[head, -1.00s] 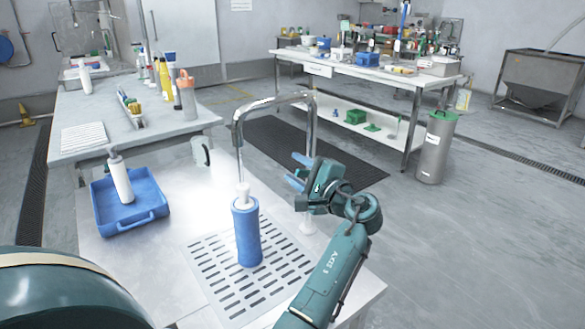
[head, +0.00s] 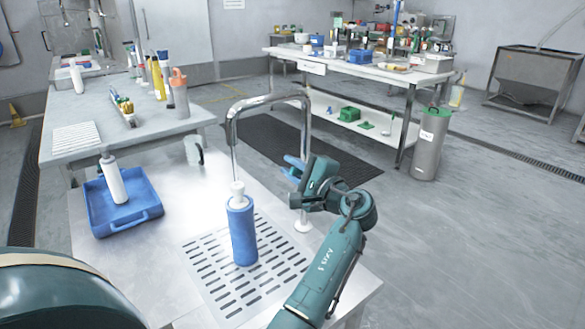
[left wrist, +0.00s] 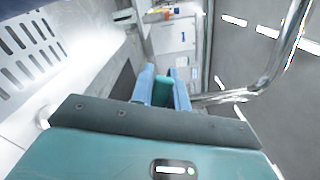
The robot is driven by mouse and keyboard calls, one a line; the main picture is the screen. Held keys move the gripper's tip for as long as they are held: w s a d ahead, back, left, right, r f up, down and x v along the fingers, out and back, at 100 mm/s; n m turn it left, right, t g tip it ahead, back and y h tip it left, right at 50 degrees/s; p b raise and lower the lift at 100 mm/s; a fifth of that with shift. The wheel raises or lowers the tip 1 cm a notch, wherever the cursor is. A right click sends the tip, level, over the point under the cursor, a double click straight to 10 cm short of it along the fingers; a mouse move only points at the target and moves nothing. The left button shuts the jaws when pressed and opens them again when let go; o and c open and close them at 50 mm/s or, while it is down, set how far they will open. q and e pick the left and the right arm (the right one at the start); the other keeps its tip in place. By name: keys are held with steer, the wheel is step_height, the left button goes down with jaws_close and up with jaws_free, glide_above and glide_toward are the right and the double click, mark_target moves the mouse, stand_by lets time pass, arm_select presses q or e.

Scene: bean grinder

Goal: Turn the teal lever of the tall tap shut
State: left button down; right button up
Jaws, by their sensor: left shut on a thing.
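The tall tap (head: 265,101) is a bright metal pipe that arches over the steel counter, and its post and pipe also show in the left wrist view (left wrist: 275,70). My left gripper (head: 291,168) is at the tap's post, about halfway up. In the left wrist view its two blue fingers (left wrist: 165,88) are shut on the teal lever (left wrist: 163,92), which shows as a teal piece between them. In the head view the lever is hidden by the fingers and hand. My right gripper is in neither view.
A blue bottle with a white top (head: 242,232) stands on the slotted drain (head: 205,262) under the spout. A blue tray (head: 135,217) holding a white bottle (head: 112,180) and a pale jug (head: 193,150) stand left. Open floor lies right of the counter.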

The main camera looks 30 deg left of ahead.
arm_select(q)
steer(key=shift+r+p, duration=0.15)
steer(key=shift+p, duration=0.2)
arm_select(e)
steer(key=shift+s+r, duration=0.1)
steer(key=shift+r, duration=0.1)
arm_select(q)
steer(key=r+m+p, duration=0.1)
steer(key=m+p, duration=0.1)
steer(key=p, duration=0.1)
steer(key=w+r+m+p, duration=0.1)
steer(key=m+p, duration=0.1)
steer(key=p, duration=0.2)
steer(key=w+m+p, duration=0.1)
steer(key=m+p, duration=0.2)
steer(key=p, duration=0.1)
steer(key=shift+w+d+r, duration=0.25)
steer(key=shift+d+r, duration=0.15)
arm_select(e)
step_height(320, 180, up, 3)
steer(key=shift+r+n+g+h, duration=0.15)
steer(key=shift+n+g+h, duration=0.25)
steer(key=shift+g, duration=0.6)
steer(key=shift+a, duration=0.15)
arm_select(q)
steer(key=c, duration=1.4)
jaws_free()
steer(key=shift+o, duration=0.2)
steer(key=shift+r, duration=0.15)
